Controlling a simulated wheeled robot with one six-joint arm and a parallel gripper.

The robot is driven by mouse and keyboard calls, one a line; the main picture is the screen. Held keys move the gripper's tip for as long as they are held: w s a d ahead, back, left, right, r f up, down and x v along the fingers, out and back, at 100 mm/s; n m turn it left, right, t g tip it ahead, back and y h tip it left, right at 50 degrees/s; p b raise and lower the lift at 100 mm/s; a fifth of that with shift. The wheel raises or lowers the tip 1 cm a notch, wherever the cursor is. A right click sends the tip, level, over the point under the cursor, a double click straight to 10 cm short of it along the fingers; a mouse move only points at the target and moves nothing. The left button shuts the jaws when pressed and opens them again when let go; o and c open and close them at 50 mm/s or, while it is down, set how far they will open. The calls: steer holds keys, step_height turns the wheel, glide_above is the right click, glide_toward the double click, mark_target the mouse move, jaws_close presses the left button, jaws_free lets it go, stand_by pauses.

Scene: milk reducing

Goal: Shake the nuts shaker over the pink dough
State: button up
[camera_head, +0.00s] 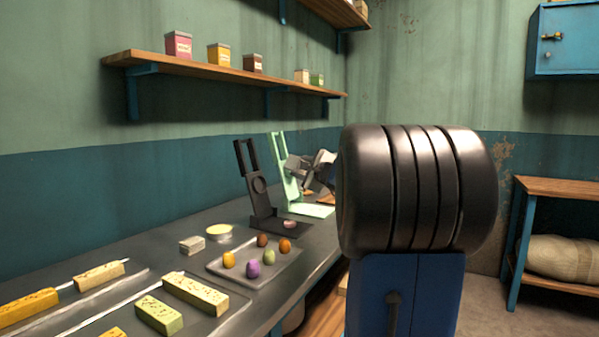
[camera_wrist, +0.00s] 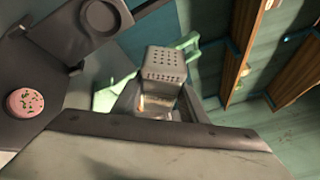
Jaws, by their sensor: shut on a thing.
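The nuts shaker (camera_wrist: 165,65) is a grey metal box with a perforated lid and a window with tan contents, seen in the wrist view. My gripper (camera_wrist: 158,108) is shut on it. In the head view my gripper (camera_head: 318,172) is beside the presses, and the shaker (camera_head: 296,166) seems to point left, tilted. The pink dough (camera_wrist: 25,102) is a round piece with dark green specks, lying on the black press's base. In the head view the dough (camera_head: 289,224) is below and slightly left of my gripper. No falling nuts are visible.
The black press (camera_head: 258,190) and a mint green press (camera_head: 285,165) stand close to my gripper. A wall shelf (camera_head: 215,74) is above.

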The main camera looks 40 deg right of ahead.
steer(key=shift+w+d+r+m+g, duration=0.15)
steer(key=shift+r+m+g, duration=0.3)
steer(key=shift+m, duration=0.7)
steer(key=shift+d+r+m+g, duration=0.3)
steer(key=shift+r+m, duration=0.2)
steer(key=shift+m, duration=0.6)
steer(key=shift+w+d+r+m+g, duration=0.15)
steer(key=shift+r+m+g, duration=0.3)
steer(key=shift+m, duration=0.7)
steer(key=shift+w+d+r+m+g+y, duration=0.15)
steer(key=shift+r+m+g+y, duration=0.2)
steer(key=shift+m, duration=0.5)
steer(key=shift+s+d+r+m+g+y, duration=0.15)
steer(key=shift+r+m, duration=0.25)
steer(key=shift+m, duration=0.4)
steer(key=shift+w+d+r+m+g+y, duration=0.15)
steer(key=shift+r+m, duration=0.25)
steer(key=shift+m, duration=0.45)
